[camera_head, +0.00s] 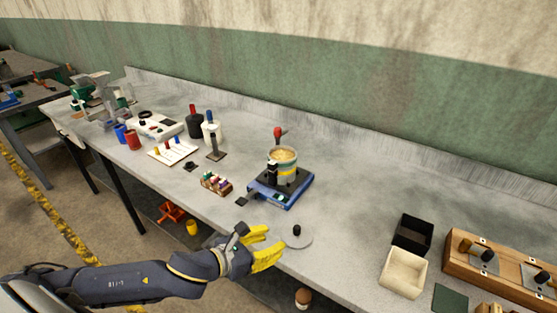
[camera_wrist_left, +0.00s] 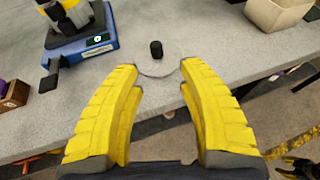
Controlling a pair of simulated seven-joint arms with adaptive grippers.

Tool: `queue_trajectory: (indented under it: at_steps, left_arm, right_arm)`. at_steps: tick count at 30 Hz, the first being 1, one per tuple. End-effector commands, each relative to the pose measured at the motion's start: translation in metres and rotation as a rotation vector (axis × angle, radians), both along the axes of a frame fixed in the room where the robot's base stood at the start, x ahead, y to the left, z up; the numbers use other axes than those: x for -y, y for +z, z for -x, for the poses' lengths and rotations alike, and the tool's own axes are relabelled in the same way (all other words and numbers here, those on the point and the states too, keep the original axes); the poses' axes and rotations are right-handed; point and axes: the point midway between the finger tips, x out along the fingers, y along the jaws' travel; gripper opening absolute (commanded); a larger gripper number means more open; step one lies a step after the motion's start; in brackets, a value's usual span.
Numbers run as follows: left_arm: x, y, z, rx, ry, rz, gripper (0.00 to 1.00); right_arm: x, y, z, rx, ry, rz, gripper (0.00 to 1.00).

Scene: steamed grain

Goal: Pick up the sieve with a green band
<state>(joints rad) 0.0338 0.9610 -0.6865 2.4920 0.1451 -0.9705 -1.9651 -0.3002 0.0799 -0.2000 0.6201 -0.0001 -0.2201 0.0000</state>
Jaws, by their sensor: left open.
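A round vessel (camera_head: 283,162) with tan grain at its top stands on a blue device (camera_head: 292,197) at the middle of the bench; it may be the sieve, but I cannot clearly make out a green band. In the left wrist view only its yellow lower part (camera_wrist_left: 62,4) and the blue device (camera_wrist_left: 85,46) show, at the top left. My left gripper (camera_head: 272,246), with yellow fingers, is open and empty at the bench's front edge. In the left wrist view the gripper (camera_wrist_left: 158,78) points at a clear round lid (camera_wrist_left: 150,68) with a black knob.
A black box (camera_head: 412,234), a cream box (camera_head: 404,272) and a wooden rack (camera_head: 500,270) stand at the right. A small tray of coloured pieces (camera_head: 216,184) lies left of the blue device. Bottles and cups stand farther left. The bench behind the device is clear.

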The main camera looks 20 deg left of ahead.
Motion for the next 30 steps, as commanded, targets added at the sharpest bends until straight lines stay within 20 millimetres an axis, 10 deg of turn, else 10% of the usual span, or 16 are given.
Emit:
queue_trajectory:
  at_steps: [18, 30]
  left_arm:
    - [0.000, 0.000, 0.000, 0.000, 0.000, 0.000, 1.00]
    - [-0.002, 0.025, -0.020, 0.061, 0.008, 0.003, 1.00]
  right_arm:
    - [0.000, 0.000, 0.000, 0.000, 0.000, 0.000, 0.44]
    - [0.000, 0.000, 0.000, 0.000, 0.000, 0.000, 0.44]
